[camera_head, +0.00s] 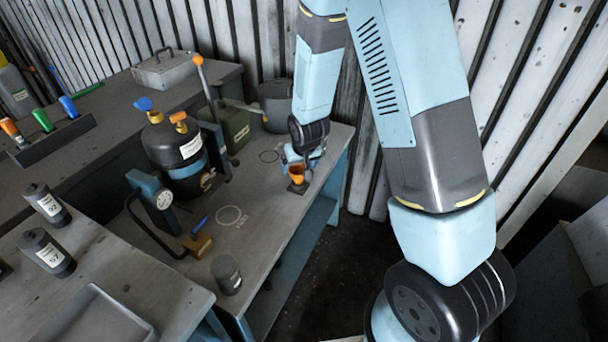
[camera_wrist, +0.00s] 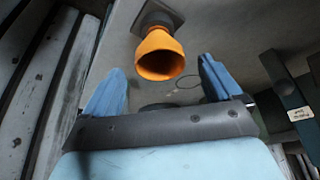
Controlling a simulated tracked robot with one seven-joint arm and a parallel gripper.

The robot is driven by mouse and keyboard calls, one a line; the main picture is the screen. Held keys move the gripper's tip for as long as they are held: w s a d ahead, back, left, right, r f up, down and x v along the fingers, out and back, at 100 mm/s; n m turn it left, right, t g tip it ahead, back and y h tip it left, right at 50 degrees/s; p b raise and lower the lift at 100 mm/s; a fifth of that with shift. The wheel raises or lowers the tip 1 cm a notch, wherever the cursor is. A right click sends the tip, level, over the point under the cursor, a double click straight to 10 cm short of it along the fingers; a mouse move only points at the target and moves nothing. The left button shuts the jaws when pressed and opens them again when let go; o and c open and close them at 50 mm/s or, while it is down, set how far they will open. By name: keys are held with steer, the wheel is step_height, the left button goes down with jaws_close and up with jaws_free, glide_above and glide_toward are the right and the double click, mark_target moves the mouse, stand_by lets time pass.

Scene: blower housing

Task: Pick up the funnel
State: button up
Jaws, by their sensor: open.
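The orange funnel (camera_wrist: 160,54) shows large in the wrist view, its wide mouth toward the camera and its narrow end at a dark square base (camera_wrist: 159,16). In the head view the funnel (camera_head: 298,175) is small, near the right edge of the workbench (camera_head: 262,205). My gripper (camera_head: 303,154) is just beyond and above it in the head view, partly hiding the area. In the wrist view my gripper (camera_wrist: 165,85) has its two blue fingers wide apart, with the funnel showing between and beyond them. Nothing is between the fingertips that I can see touching.
A dark tank (camera_head: 176,150) with an orange-tipped lever, a gauge (camera_head: 160,198), a green can (camera_head: 235,128) and a grey pot (camera_head: 277,105) stand left of the funnel. Bare bench lies between. A corrugated wall (camera_head: 350,150) stands behind.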

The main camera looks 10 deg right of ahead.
mark_target(298, 170)
steer(key=shift+s+x, duration=0.15)
steer(key=shift+x, duration=0.8)
steer(key=shift+s+x, duration=0.1)
steer(key=shift+x, duration=1.65)
steer(key=c, duration=0.8)
